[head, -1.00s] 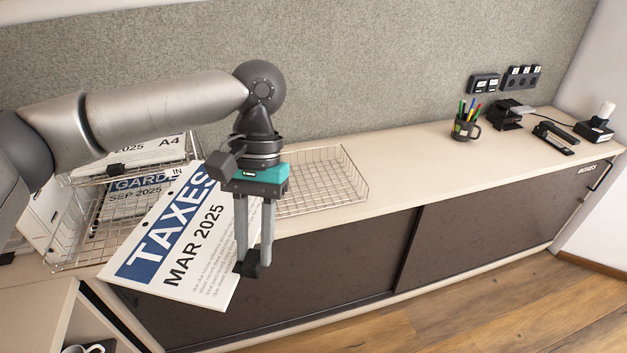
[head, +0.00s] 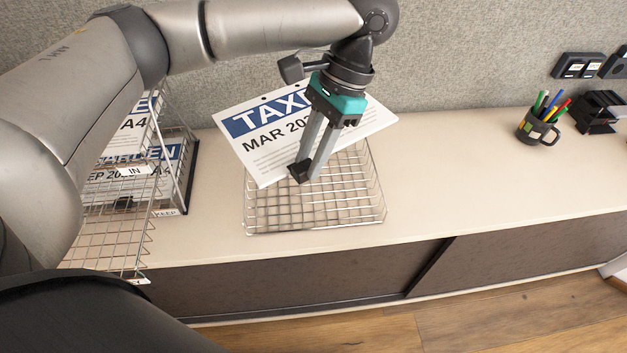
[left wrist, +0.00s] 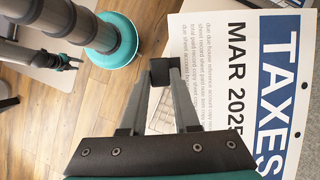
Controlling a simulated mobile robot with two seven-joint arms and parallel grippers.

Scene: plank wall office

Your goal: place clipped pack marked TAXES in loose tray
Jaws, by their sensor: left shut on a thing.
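The clipped pack marked TAXES (head: 262,143), with a blue band and MAR 2025, is held tilted in the air. My left gripper (head: 302,173) is shut on it, and its fingers cover part of the print. The pack also shows on the right in the left wrist view (left wrist: 236,60). The loose tray (head: 315,217), a low wire basket, stands on the cabinet top below the pack, which hides its back part. No sheets show in its visible part. My right gripper (left wrist: 72,62) shows small at the left of the left wrist view; its jaw state is unclear.
A pen mug (head: 537,128) and a black device (head: 597,112) stand right. The cabinet top (head: 445,165) is clear between tray and mug.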

